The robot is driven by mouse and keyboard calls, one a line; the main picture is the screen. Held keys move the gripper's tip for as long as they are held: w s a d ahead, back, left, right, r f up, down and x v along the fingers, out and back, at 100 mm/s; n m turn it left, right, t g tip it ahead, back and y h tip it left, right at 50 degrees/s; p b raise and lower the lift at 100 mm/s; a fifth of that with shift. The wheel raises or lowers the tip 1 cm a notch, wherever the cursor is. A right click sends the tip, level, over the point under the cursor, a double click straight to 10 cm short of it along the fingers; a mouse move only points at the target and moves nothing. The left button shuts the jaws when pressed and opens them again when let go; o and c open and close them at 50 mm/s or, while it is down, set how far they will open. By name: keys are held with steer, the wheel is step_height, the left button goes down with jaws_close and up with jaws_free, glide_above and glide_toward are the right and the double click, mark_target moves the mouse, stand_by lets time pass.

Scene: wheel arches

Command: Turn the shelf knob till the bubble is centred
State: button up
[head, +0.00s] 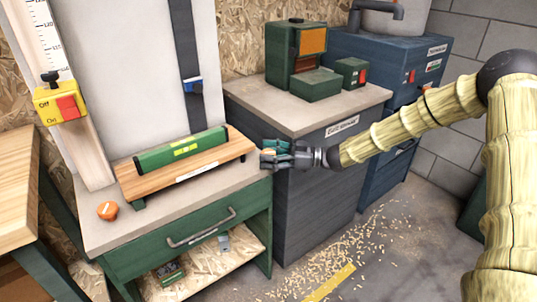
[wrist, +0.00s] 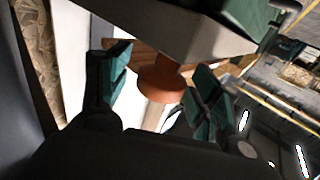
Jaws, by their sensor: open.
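A wooden shelf board (head: 200,165) lies over the grey bench top and carries a green spirit level (head: 183,150) with a yellow-green vial. The bubble is too small to place. My gripper (head: 275,154) is at the right end of the board, by the bench corner. In the wrist view, an orange-brown round knob (wrist: 162,80) sits beneath the board's end, between the two fingers of my gripper (wrist: 158,90). The fingers are open, with gaps visible beside the knob. In the head view the fingers mostly hide the knob.
An orange object (head: 107,210) lies on the bench's front left. A grey cabinet (head: 318,185) with green boxes (head: 315,85) stands close to the right of my gripper. A yellow switch box (head: 59,102) is at upper left. Shavings (head: 345,250) litter the floor.

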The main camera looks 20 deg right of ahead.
steer(key=v, duration=1.2)
stand_by(0.3)
